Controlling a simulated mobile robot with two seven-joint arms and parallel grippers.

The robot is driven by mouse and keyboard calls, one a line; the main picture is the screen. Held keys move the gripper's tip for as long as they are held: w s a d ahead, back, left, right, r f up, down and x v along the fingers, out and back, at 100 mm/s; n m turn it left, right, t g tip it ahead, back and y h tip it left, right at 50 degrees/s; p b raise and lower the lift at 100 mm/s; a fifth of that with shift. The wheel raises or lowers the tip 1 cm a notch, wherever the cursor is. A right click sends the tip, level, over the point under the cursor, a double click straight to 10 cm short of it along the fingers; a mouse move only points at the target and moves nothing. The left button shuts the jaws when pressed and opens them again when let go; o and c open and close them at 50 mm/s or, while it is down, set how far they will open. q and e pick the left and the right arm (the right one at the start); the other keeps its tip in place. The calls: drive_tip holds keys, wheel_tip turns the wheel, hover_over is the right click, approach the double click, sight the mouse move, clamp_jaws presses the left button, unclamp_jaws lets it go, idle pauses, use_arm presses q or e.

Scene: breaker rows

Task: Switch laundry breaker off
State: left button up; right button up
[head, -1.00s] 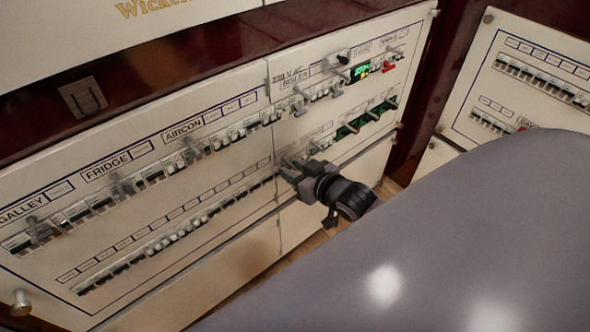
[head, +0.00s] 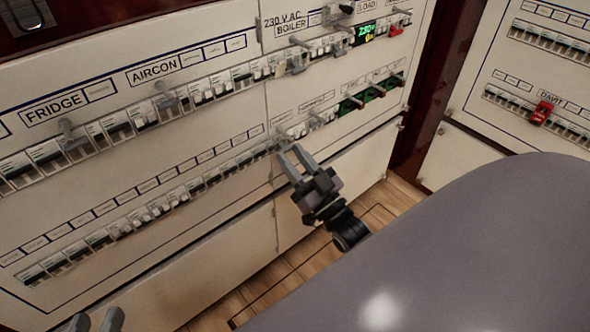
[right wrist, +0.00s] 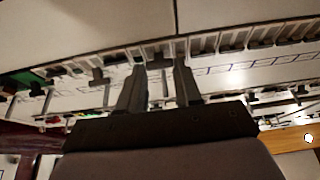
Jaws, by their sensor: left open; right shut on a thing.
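A cream breaker panel holds an upper and a lower row of breakers. The lower-row labels are too small to read, so I cannot tell which breaker is the laundry one. My right gripper (head: 292,155) is at the lower row, near the seam between the two panel sections. Its fingers are shut on a small grey breaker lever (head: 283,136), partly hidden by the fingertips. In the right wrist view the fingers (right wrist: 160,75) reach up to the breaker row, with the lever between them. My left gripper (head: 96,322) is open at the bottom left edge, mostly cut off and away from the panel.
Upper-row labels read FRIDGE (head: 57,108), AIRCON (head: 152,70) and BOILER (head: 290,29). Another panel (head: 545,75) with a red DAVIT switch (head: 541,112) is at right. Wooden floor (head: 375,215) shows below.

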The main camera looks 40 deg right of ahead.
drive_tip(key=shift+w+f+t+b, duration=0.2)
drive_tip(key=shift+f+t+b, duration=0.15)
drive_tip(key=shift+t, duration=0.5)
drive_tip(key=shift+w+f+t+b, duration=0.25)
drive_tip(key=shift+f+t, duration=0.2)
drive_tip(key=shift+t, duration=0.4)
drive_tip(key=o, duration=1)
drive_tip(key=shift+o, duration=0.2)
drive_tip(key=shift+y, duration=0.4)
drive_tip(key=shift+s+f, duration=0.1)
drive_tip(key=shift+f, duration=0.05)
